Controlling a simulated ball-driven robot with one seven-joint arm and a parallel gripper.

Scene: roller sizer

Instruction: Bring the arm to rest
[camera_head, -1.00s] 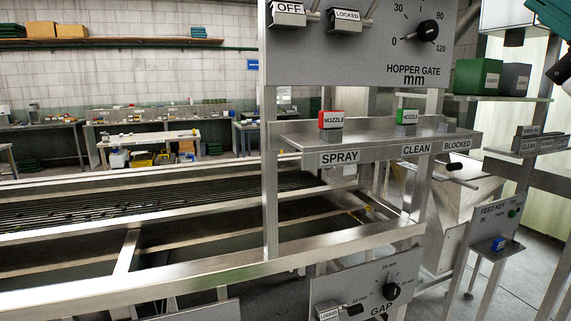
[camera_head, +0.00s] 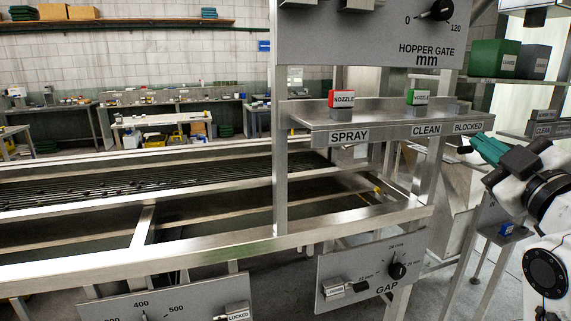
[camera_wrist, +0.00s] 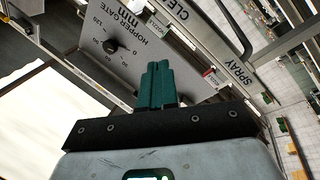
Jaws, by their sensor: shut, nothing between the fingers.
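My gripper (camera_head: 474,150) is at the right of the head view, with teal fingers pointing left. My white and black arm enters the head view from the right edge.
A metal shelf (camera_head: 390,131) marked SPRAY, CLEAN and BLOCKED holds a red nozzle block (camera_head: 342,101) and a green nozzle block (camera_head: 418,97). The GAP panel (camera_head: 372,272) is below. A feed key stand (camera_head: 497,225) is beside my arm. The roller frame (camera_head: 180,245) fills the left.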

